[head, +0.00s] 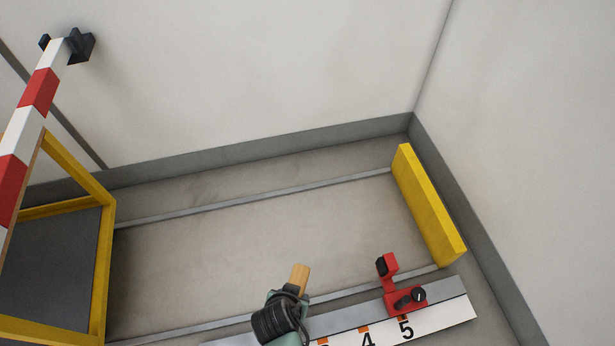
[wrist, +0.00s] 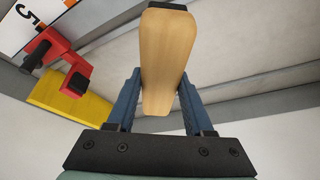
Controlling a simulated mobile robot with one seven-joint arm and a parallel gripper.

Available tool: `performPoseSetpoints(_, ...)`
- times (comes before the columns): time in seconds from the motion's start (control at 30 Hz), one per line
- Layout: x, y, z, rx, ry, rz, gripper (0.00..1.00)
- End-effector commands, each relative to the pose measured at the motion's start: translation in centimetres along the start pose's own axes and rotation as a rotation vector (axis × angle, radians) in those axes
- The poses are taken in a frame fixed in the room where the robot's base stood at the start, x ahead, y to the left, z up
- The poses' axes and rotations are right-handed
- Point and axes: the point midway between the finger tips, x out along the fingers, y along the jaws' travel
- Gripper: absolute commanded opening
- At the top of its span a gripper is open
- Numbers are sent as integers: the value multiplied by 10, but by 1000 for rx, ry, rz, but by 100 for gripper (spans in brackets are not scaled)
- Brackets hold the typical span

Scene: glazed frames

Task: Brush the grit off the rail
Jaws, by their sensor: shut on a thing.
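My gripper (wrist: 160,82) is shut on a brush with a pale wooden handle (wrist: 167,45), which stands out between the two blue fingers in the wrist view. A dark part shows at the brush's far end, cut by the picture edge. In the head view the wooden piece (head: 299,278) juts up beyond my wrist (head: 281,318), over the near floor rail; the fingers are hidden there. The near grey rail (head: 345,293) runs along the floor towards a yellow end stop (head: 428,205). A far rail (head: 250,199) runs roughly parallel. I cannot make out grit on either rail.
A red clamp (head: 404,297) with a black knob sits on a numbered scale strip (head: 452,309) beside the near rail. A yellow-framed cart (head: 110,270) and a red-and-white pole (head: 38,92) stand at left. Walls close the back and right. Floor between the rails is clear.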

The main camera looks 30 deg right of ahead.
Motion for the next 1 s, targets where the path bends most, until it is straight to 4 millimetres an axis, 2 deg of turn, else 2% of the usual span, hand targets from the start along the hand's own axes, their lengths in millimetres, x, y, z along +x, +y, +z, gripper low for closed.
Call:
performPoseSetpoints(0.03, 25, 13, 18, 39, -2, 27, 0)
performPoseSetpoints(0.2, 55, 39, 47, 131, 3, 85, 0)
performPoseSetpoints(0.33, 63, 46, 56, 159, 4, 101, 0)
performPoseSetpoints(0.57, 73, 48, 61, 164, 4, 104, 0)
performPoseSetpoints(1.0, 114, 49, 78, 163, 4, 103, 0)
